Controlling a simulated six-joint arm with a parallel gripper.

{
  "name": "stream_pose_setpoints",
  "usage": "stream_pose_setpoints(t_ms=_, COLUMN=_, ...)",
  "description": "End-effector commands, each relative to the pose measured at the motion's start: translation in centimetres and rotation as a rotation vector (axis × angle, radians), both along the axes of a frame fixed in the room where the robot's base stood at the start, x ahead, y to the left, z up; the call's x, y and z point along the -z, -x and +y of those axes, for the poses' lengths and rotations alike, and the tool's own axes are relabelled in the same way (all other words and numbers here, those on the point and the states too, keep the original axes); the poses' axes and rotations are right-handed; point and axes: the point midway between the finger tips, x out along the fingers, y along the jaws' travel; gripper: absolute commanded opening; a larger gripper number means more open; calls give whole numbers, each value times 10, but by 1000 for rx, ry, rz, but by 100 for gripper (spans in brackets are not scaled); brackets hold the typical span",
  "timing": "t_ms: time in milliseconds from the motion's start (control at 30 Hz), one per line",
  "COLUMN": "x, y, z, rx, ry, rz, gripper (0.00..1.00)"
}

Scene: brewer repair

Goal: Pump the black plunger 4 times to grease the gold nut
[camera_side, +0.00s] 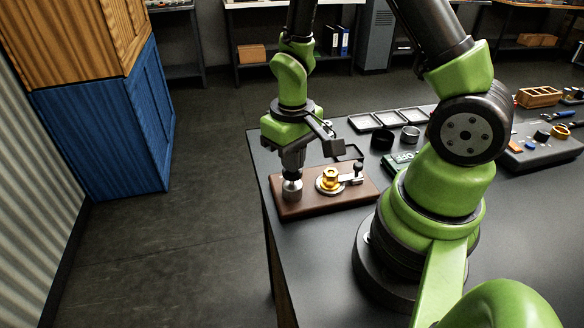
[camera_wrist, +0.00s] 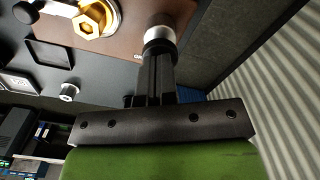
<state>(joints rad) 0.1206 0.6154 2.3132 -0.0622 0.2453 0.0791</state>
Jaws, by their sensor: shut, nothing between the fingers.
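The brown board (camera_side: 325,207) lies on the dark table near its left end. On its left side stands a silver cylinder (camera_side: 292,192) whose black plunger (camera_side: 292,174) is mostly hidden under my gripper (camera_side: 293,168). The gripper is shut and points down at the plunger's top, with no gap that I can make out. The gold nut (camera_side: 329,177) sits on a round plate at the middle of the board. The wrist view shows the gold nut (camera_wrist: 88,27) at upper left and my closed fingers (camera_wrist: 157,62) meeting the cylinder's top (camera_wrist: 160,35).
A small lever with a black knob (camera_side: 358,168) is on the board's right. Behind stand a black ring (camera_side: 382,139), a silver ring (camera_side: 410,134) and flat trays (camera_side: 387,118). A control box (camera_side: 545,146) is at right. The table's left edge is close to the board.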

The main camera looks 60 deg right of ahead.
Motion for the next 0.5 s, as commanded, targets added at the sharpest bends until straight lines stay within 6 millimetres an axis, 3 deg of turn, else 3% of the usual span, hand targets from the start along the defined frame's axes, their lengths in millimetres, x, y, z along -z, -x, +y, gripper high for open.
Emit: stream_pose_setpoints(t_ms=500, x=7, y=0, z=0, rx=1, ry=0, rz=1, gripper=0)
